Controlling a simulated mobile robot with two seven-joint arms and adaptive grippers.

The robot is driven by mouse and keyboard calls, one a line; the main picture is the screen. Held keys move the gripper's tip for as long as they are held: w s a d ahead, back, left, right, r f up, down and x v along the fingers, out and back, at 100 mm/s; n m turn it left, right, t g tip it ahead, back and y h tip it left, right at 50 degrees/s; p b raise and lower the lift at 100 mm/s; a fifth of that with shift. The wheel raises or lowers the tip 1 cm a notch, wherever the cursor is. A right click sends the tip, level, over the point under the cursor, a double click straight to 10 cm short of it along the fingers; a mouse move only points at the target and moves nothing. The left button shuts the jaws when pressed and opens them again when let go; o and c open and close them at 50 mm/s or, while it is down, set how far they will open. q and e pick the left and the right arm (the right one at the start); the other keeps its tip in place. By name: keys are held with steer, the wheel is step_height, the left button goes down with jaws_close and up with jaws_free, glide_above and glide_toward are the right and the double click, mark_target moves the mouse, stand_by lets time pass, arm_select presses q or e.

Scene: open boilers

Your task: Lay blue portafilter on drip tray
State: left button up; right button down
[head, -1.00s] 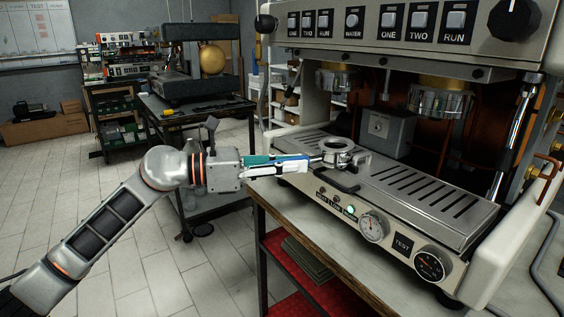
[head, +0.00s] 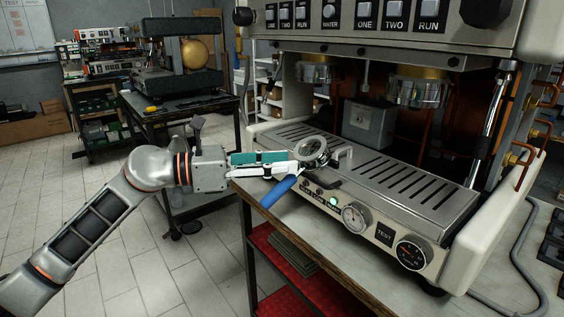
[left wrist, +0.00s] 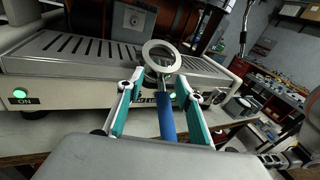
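The blue portafilter lies at the front left edge of the drip tray (head: 408,181). Its metal ring (head: 313,150) is tilted, and its blue handle (head: 280,190) slopes down past the tray's front edge. My left gripper (head: 292,163) is at the handle's neck. In the left wrist view the teal fingers (left wrist: 161,80) are apart, one on each side of the blue handle (left wrist: 166,117), with gaps showing. The ring (left wrist: 162,56) is just beyond the fingertips, over the slotted tray (left wrist: 80,48).
The espresso machine's group heads (head: 420,90) hang above the tray. A gauge (head: 355,216) and lit green button (head: 332,203) are on the front panel below. The tray's right part is clear. A side table (head: 180,100) stands behind my left arm.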

arm_select(q)
steer(key=f+v, duration=0.1)
steer(key=v, duration=1)
steer(key=s+a+f+n+t+y+p, duration=0.1)
steer(key=s+a+f+n+t+y, duration=0.2)
steer(key=f+n, duration=0.7)
steer(key=a+f+n+t+y, duration=0.1)
steer(key=f+n+t+y, duration=0.1)
steer(key=f+n+t, duration=0.75)
steer(key=s+a+f+n+t+y+p, duration=0.1)
steer(key=s+a+f+n+y, duration=0.15)
steer(key=f+n, duration=0.8)
steer(key=s+a+f+n+g+y, duration=0.2)
steer(key=s+f+n+g+y, duration=0.1)
steer(key=s+f+n, duration=0.5)
steer(key=s+a+f+n+g+y, duration=0.2)
steer(key=s+f+n, duration=0.6)
steer(key=s+f, duration=0.4)
steer(key=shift+s+g+y+p, duration=0.3)
steer(key=shift+s+g+y, duration=0.15)
steer(key=shift+g+y, duration=0.55)
steer(key=shift+a, duration=0.1)
